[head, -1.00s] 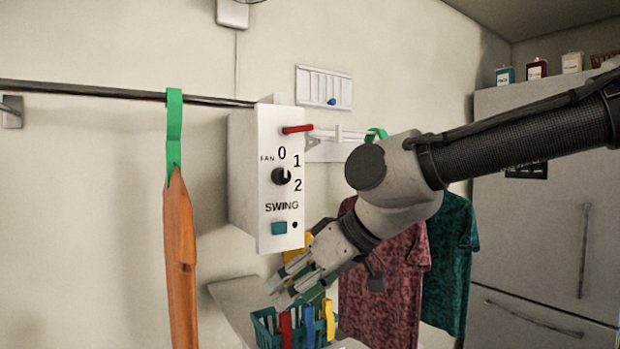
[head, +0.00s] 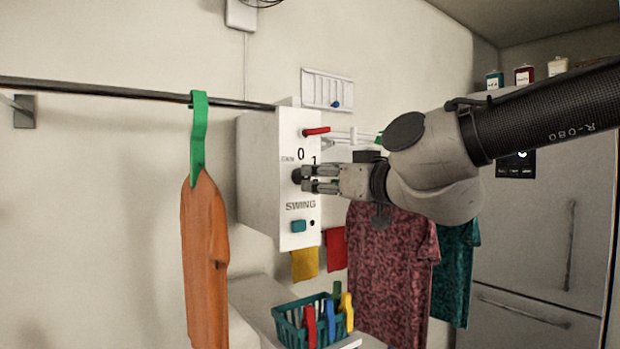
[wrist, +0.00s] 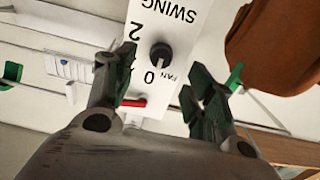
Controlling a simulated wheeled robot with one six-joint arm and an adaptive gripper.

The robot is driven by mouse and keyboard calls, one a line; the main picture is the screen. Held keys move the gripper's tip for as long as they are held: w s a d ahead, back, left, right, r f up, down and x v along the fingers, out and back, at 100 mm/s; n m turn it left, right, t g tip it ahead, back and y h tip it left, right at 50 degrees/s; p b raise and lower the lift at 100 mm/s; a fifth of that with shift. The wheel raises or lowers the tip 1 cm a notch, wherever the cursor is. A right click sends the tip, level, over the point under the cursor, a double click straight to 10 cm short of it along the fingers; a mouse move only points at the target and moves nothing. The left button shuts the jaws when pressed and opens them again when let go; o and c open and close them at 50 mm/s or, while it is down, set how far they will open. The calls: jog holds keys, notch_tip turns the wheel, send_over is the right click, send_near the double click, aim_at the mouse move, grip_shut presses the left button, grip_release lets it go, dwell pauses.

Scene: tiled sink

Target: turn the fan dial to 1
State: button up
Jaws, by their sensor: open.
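The white control box (head: 258,180) hangs on the wall in the head view, with a red lever (head: 316,131) and a teal swing button (head: 298,226). Its black fan dial (head: 297,176) is partly hidden by my gripper (head: 308,180), whose fingers are at the dial. In the wrist view the dial (wrist: 161,53) shows between my open fingers (wrist: 160,62), slightly beyond them. The panel appears upside down there. A light mark on the dial appears to face the 0. The 1 is mostly hidden behind the left finger. I cannot tell whether the fingers touch the dial.
An orange garment (head: 204,255) hangs on a green strap (head: 198,140) left of the box. A patterned red shirt (head: 392,265) and a teal shirt (head: 455,265) hang to the right. A teal basket (head: 290,330) with coloured pegs stands below. Bottles sit on the fridge (head: 540,230).

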aim_at(306, 177)
jog(key=x, duration=0.6)
jog(key=shift+w+a, duration=0.1)
jog(key=shift+a, duration=0.05)
jog(key=c, duration=1)
